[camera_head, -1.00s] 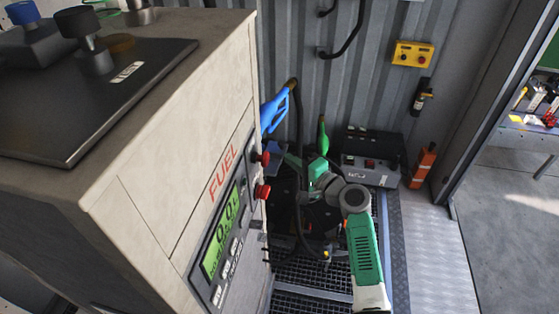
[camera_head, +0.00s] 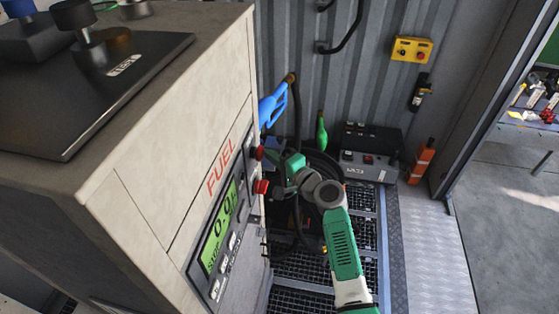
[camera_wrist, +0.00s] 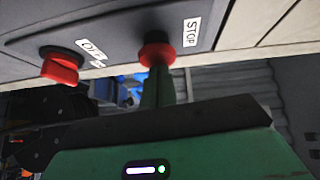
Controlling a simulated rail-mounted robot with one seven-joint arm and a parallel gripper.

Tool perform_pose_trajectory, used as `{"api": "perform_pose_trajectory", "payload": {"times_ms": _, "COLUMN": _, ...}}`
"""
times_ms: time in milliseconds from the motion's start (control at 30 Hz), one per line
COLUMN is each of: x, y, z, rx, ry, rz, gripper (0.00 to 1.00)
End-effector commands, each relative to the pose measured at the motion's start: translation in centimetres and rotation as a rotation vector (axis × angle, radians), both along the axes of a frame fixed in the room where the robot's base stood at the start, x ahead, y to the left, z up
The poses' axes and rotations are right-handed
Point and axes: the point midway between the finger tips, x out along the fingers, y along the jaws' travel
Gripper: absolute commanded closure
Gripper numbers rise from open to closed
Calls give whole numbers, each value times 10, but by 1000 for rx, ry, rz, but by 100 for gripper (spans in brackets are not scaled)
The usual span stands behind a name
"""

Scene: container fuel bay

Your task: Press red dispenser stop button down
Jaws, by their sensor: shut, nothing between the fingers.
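The red stop button (camera_wrist: 155,52) sits beside a white STOP label in the wrist view. It appears to be the farther of two red buttons, this one (camera_head: 258,153), on the fuel dispenser (camera_head: 170,160) in the head view. My gripper (camera_wrist: 157,88) is shut and empty, its green fingertips pointing at the stop button and overlapping its lower edge. I cannot tell whether they touch it.
A blue nozzle (camera_head: 272,105) with a dark hose hangs behind. A green bottle-like item (camera_head: 321,132) and a grey box (camera_head: 368,165) stand farther back.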

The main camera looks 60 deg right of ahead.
Motion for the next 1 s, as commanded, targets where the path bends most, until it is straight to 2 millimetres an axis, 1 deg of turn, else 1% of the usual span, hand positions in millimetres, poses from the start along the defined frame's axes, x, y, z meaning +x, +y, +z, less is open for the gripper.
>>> {"api": "perform_pose_trajectory", "payload": {"times_ms": 33, "x": 5, "y": 6, "z": -3, "rx": 2, "ry": 8, "rz": 14, "gripper": 100}}
{"api": "perform_pose_trajectory", "payload": {"times_ms": 100, "x": 6, "y": 6, "z": -3, "rx": 2, "ry": 8, "rz": 15, "gripper": 100}}
{"api": "perform_pose_trajectory", "payload": {"times_ms": 200, "x": 5, "y": 7, "z": -4, "rx": 1, "ry": 9, "rz": 17, "gripper": 100}}
{"api": "perform_pose_trajectory", "payload": {"times_ms": 267, "x": 2, "y": 5, "z": -4, "rx": 1, "ry": 9, "rz": 17, "gripper": 100}}
{"api": "perform_pose_trajectory", "payload": {"times_ms": 367, "x": -13, "y": 1, "z": -3, "rx": 1, "ry": 9, "rz": 16, "gripper": 100}}
{"api": "perform_pose_trajectory", "payload": {"times_ms": 467, "x": -33, "y": -8, "z": -1, "rx": 0, "ry": 7, "rz": 14, "gripper": 100}}
{"api": "perform_pose_trajectory", "payload": {"times_ms": 600, "x": -67, "y": 4, "z": 0, "rx": 0, "ry": 7, "rz": 13, "gripper": 100}}
{"api": "perform_pose_trajectory", "payload": {"times_ms": 800, "x": -107, "y": 17, "z": 4, "rx": 0, "ry": 6, "rz": 10, "gripper": 100}}
{"api": "perform_pose_trajectory", "payload": {"times_ms": 900, "x": -120, "y": 21, "z": 5, "rx": 1, "ry": 6, "rz": 10, "gripper": 100}}
{"api": "perform_pose_trajectory", "payload": {"times_ms": 1000, "x": -127, "y": 23, "z": 7, "rx": 0, "ry": 5, "rz": 10, "gripper": 100}}
